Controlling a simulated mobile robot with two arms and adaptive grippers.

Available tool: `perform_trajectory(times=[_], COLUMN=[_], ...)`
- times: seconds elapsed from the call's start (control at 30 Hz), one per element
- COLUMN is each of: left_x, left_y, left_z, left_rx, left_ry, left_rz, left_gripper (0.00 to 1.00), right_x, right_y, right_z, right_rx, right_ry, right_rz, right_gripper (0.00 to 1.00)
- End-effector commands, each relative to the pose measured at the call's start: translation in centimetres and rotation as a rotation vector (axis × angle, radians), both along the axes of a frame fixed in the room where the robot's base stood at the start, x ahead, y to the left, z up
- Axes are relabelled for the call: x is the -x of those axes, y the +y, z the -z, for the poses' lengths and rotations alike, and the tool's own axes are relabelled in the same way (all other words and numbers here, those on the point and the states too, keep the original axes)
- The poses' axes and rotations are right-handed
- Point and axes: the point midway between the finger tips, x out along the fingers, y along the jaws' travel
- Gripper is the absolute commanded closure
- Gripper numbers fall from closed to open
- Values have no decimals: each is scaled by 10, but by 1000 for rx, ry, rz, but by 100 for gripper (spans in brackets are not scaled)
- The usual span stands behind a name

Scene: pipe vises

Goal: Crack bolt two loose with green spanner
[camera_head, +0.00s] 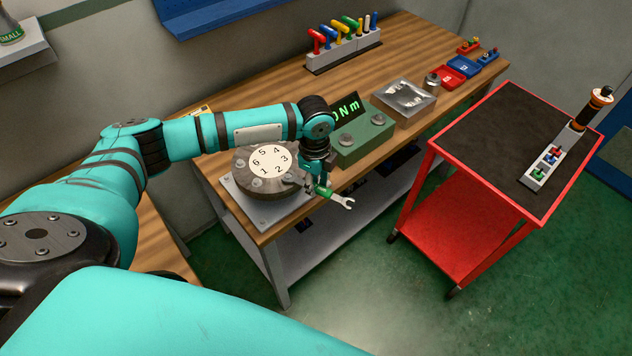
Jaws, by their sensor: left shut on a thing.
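A round dark flange (243,177) sits on a metal plate on the wooden bench, with a white disc (270,163) numbered 1 to 6 on top. Bolt two (288,178) appears at the flange's front right rim, beside the number 2. My left gripper (321,185) points down just right of the flange, past the bench's front edge. It is shut on the green spanner (326,192), whose bare open-ended jaw points right, away from the flange. The spanner appears apart from bolt two. Its grip end is partly hidden by the gripper. My right gripper is not in view.
A green torque tester (368,140) with a lit "Nm" display stands close right of the flange. Behind are a metal-topped block (405,98), a tool rack (343,51) and red and blue bins (463,67). A red cart (480,135) stands at right.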

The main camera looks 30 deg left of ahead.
Motion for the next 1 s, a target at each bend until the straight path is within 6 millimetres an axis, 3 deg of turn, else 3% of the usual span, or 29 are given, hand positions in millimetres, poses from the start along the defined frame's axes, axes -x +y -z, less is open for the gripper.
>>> perform_trajectory(times=[0.3, 1.0], left_x=[-8, -6], left_y=[0, -1], left_z=[0, 0], left_rx=[0, 1], left_ry=[0, -1], left_rz=[-99, -75], left_gripper=[100, 100], right_x=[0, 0], right_y=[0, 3], right_z=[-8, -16], right_rx=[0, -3], right_ry=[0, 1], right_rz=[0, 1], right_gripper=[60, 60])
